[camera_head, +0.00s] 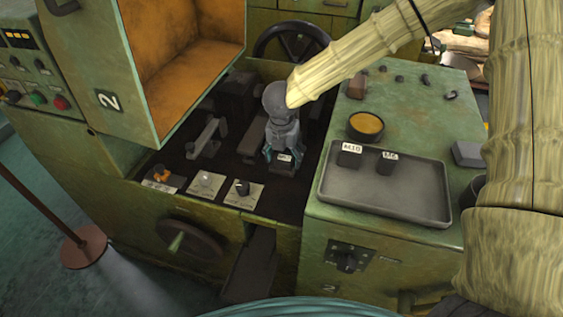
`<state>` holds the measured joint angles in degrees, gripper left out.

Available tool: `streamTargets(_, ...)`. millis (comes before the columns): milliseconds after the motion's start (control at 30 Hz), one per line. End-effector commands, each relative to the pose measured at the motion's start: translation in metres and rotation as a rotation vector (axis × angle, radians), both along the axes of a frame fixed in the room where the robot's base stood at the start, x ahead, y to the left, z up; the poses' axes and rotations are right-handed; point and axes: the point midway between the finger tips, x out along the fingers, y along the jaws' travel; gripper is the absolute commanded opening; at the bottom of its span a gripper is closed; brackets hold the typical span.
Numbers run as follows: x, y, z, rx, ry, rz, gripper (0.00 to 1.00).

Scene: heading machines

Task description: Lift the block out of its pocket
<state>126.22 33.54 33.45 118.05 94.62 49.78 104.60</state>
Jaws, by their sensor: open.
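My gripper (283,156) points down into the dark bed of the green machine, at the middle of the picture. Its teal fingers are open, one on either side of a dark block (285,168) with a small white label. The block sits low in the machine bed; the label's text is too small to read. The pocket around the block is mostly hidden by the block and my gripper. I cannot tell whether the fingers touch the block.
A grey tray (335,192) at right holds two dark labelled blocks, one (350,156) marked M10. A yellow-filled bowl (365,127) stands behind it. A raised orange-lined guard (185,60) overhangs at left. Plates with small parts (206,185) line the bed's front edge.

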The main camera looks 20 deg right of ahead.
Motion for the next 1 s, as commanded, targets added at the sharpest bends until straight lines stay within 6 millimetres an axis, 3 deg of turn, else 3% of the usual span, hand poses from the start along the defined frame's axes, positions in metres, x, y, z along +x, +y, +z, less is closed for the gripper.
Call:
streamTargets(67,0.0,0.0,0.0,0.0,0.0,0.0,0.64)
streamTargets(400,0.0,0.0,0.0,0.0,0.0,0.001,0.02)
streamTargets(767,0.001,0.0,0.005,0.0,-0.003,0.001,0.0)
streamTargets(1000,0.001,0.0,0.027,0.001,-0.004,-0.001,0.0)
